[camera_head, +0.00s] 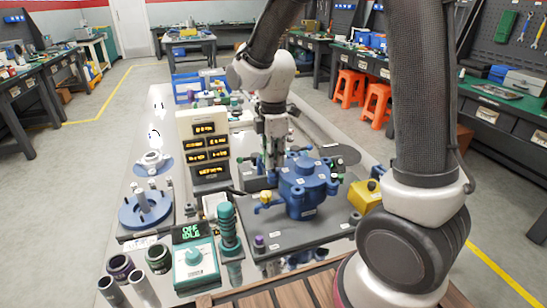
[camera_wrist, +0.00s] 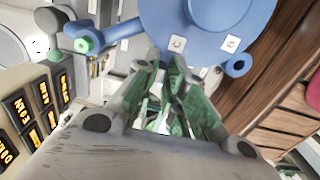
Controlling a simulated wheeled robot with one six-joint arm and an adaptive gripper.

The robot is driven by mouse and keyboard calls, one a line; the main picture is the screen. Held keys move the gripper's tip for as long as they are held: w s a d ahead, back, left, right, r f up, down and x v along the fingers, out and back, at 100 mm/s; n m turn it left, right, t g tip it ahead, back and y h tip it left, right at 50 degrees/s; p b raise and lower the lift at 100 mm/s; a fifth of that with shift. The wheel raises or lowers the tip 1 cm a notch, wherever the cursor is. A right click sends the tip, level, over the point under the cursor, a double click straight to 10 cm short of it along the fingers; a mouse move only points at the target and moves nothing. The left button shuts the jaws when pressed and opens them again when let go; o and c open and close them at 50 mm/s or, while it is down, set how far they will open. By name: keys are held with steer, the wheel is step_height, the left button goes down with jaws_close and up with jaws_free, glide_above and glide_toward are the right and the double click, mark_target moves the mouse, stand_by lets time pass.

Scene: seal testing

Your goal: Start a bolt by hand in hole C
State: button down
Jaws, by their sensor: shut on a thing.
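The blue round vessel (camera_head: 305,187) with lugs around its flange stands on a dark plate. In the wrist view its blue top (camera_wrist: 205,15) shows at the upper edge, with two small white labels; the one nearest my fingers seems to read C. A lug with an open hole (camera_wrist: 238,66) shows at right. My gripper (camera_head: 273,158) points down at the vessel's far left side. In the wrist view my gripper (camera_wrist: 170,75) has its green-padded fingers closed together by the vessel's rim. What they hold, likely a bolt, is hidden between them, and so is hole C.
A panel with lit displays (camera_head: 205,150) stands left of my gripper. A green control box (camera_head: 194,265) and a ribbed green cylinder (camera_head: 227,225) stand in front. A yellow block (camera_head: 365,195) is right of the vessel. A blue disc stand (camera_head: 145,210) is at left.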

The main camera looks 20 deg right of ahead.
steer(key=shift+f, duration=0.4)
stand_by(0.3)
steer(key=m, duration=0.4)
steer(key=shift+m, duration=0.4)
steer(key=m, duration=0.3)
